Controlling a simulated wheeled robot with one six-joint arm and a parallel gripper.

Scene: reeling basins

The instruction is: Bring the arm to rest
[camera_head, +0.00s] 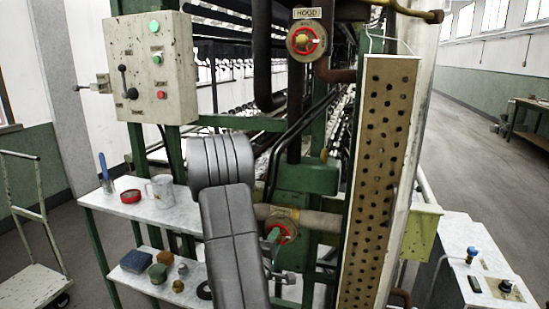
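My grey arm (230,225) rises from the bottom edge at the middle of the head view. It bends at a rounded joint (221,161) in front of the machine. My arm covers part of the shelves and of the machine behind.
A two-level shelf (110,203) with a mug (160,188), red tin (131,196) and small blocks stands left. A control box (151,67) hangs above. Valves (306,41) and a perforated board (377,185) stand close by. A cart (32,287) is far left. Open floor (480,180) lies right.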

